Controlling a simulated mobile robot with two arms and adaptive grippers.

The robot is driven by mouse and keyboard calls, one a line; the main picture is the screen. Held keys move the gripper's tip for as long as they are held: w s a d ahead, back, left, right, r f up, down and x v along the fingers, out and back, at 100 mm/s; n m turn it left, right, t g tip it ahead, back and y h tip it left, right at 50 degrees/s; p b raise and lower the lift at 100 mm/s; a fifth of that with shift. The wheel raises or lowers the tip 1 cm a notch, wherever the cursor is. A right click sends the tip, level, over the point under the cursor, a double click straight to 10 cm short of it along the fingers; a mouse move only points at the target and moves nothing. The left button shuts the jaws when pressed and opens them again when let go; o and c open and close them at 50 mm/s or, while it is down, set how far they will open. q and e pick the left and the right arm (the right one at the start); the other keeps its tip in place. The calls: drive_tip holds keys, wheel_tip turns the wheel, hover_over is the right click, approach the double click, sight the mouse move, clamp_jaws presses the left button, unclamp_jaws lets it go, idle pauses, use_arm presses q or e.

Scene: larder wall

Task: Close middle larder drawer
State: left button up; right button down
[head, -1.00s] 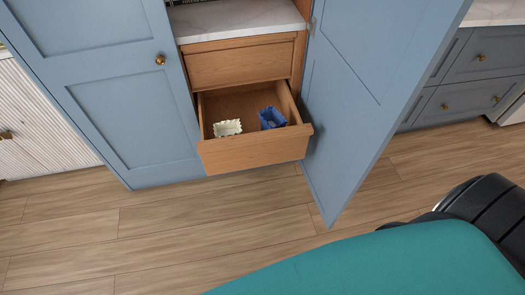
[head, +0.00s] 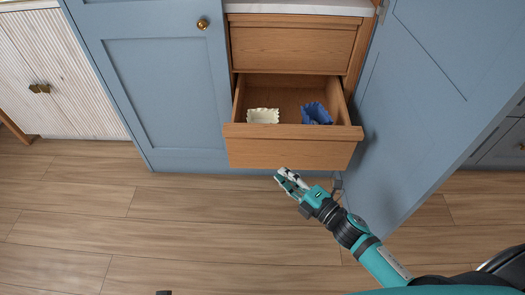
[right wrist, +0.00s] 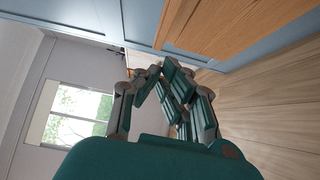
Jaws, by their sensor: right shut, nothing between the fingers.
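The middle larder drawer (head: 290,148) is wooden and stands pulled out below a shut wooden drawer (head: 292,50). It holds a cream scalloped box (head: 263,116) and a blue scalloped box (head: 316,114). My right gripper (head: 282,176) is shut and empty, just below the open drawer's front in the head view. I cannot tell whether it touches the drawer. In the right wrist view the shut fingers (right wrist: 165,72) show, with a wooden drawer part (right wrist: 225,28) at the upper right.
An open blue larder door (head: 420,110) stands to the right of the drawer. A closed blue door (head: 165,95) with a brass knob is on the left. The wood floor (head: 150,235) in front is clear. A white ribbed cabinet (head: 60,75) is at far left.

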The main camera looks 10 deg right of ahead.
approach(250, 133)
drive_tip(key=a, duration=0.4)
drive_tip(key=w, duration=0.2)
drive_tip(key=w+d, duration=0.1)
drive_tip(key=w, duration=0.1)
drive_tip(key=shift+w+d+f+b, duration=0.1)
drive_tip(key=shift+d+b, duration=0.05)
drive_tip(key=shift+b, duration=0.2)
drive_tip(key=shift+w, duration=0.15)
use_arm(q)
drive_tip(key=r, duration=0.2)
drive_tip(key=w+r, duration=0.1)
drive_tip(key=r, duration=0.1)
drive_tip(key=shift+w+d, duration=0.1)
drive_tip(key=shift+s+f, duration=0.2)
use_arm(e)
drive_tip(key=shift+d, duration=0.1)
